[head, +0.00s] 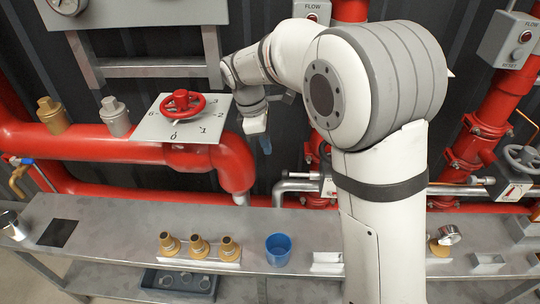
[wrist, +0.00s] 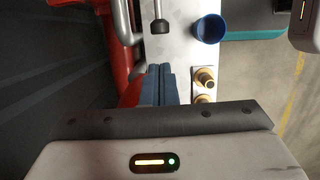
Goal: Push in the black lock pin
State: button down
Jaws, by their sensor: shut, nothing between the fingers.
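My gripper (head: 265,146) hangs pointing down in front of the wall, right of the red handwheel (head: 181,103) and above the shelf. Its blue fingers (wrist: 159,78) are together in the wrist view, with nothing between them. A dark-ended knob on a thin rod (wrist: 160,26) shows beyond the fingertips in the wrist view, apart from them. I cannot tell whether it is the black lock pin. I cannot make out the pin in the head view, where my arm covers part of the pipework.
A silver bent pipe (head: 279,190) stands out over the grey shelf (head: 110,222). A blue cup (head: 278,250) and brass fittings (head: 199,246) stand on the shelf. A red pipe (head: 90,145) runs along the wall.

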aim_at(290, 174)
jog(key=x, duration=0.8)
jog(key=shift+f+b, duration=0.3)
jog(key=shift+f, duration=0.05)
jog(key=shift+s+d, duration=0.1)
jog(key=shift+d, duration=0.1)
